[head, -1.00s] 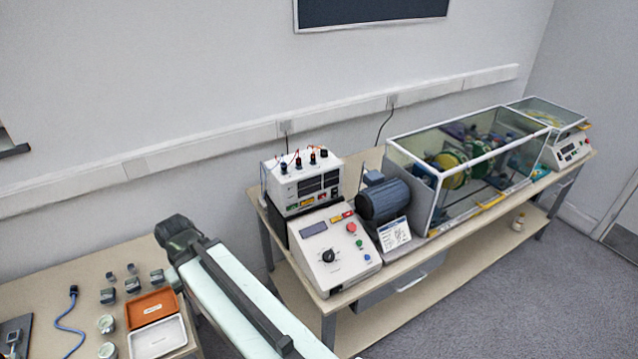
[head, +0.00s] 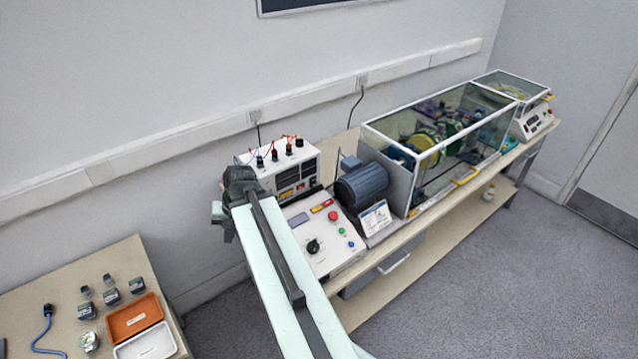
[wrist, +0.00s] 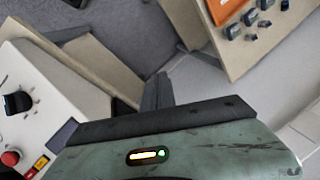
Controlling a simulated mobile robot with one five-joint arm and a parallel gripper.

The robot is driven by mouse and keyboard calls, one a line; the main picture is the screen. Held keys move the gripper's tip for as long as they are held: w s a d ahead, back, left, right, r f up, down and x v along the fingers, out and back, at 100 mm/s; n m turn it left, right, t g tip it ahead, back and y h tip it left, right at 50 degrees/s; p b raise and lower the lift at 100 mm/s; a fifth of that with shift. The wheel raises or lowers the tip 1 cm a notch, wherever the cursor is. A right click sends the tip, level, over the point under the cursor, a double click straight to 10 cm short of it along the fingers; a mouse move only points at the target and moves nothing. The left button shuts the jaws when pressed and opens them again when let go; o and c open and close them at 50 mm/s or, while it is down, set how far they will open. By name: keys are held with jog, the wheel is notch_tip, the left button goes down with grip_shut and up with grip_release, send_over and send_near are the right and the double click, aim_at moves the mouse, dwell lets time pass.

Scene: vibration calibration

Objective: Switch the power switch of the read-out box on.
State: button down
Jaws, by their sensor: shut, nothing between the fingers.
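The read-out box (head: 308,162) is a white case with dark displays and coloured terminals with leads on top, at the back of the bench in the head view. My arm hides its lower left part. A small dark and red switch (head: 313,182) shows low at its right front; its position is too small to tell. My gripper (wrist: 160,122) shows in the wrist view as a grey-green housing with a dark front edge and a lit strip. It is shut and empty. In the head view my arm's dark joint stands in front of the box; no fingertips show there.
The sloped control panel (head: 325,250), with knob and coloured buttons, lies in front of the box; it also shows in the wrist view (wrist: 50,100). A motor (head: 362,186) and a glazed enclosure (head: 440,150) stand right. A side table (head: 50,285) holds an orange tray (head: 135,315).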

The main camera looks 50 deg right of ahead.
jog(key=s+d+r+m+t, duration=0.1)
jog(key=d+m, duration=0.1)
jog(key=d, duration=0.3)
jog(key=s+d+r+m+t, duration=0.1)
jog(key=s+d+m, duration=0.1)
jog(key=d, duration=0.3)
jog(key=s+d+r+m, duration=0.1)
jog(key=s+d, duration=0.1)
jog(key=d, duration=0.3)
jog(key=shift+s+d+r+m+t+h+p, duration=0.1)
jog(key=shift+s+d+m+t+h+p, duration=0.15)
jog(key=shift+m+t+h+p, duration=0.15)
jog(key=s+d+r+m+t+h, duration=0.1)
jog(key=s+d+r+m, duration=0.1)
jog(key=s+d, duration=0.4)
jog(key=s+d+r+m+t+h, duration=0.1)
jog(key=s+d+m, duration=0.4)
jog(key=d, duration=0.5)
jog(key=shift+s+d+r+h+p, duration=0.2)
jog(key=shift+s+r+h+p, duration=0.15)
jog(key=shift+s+r+h, duration=0.2)
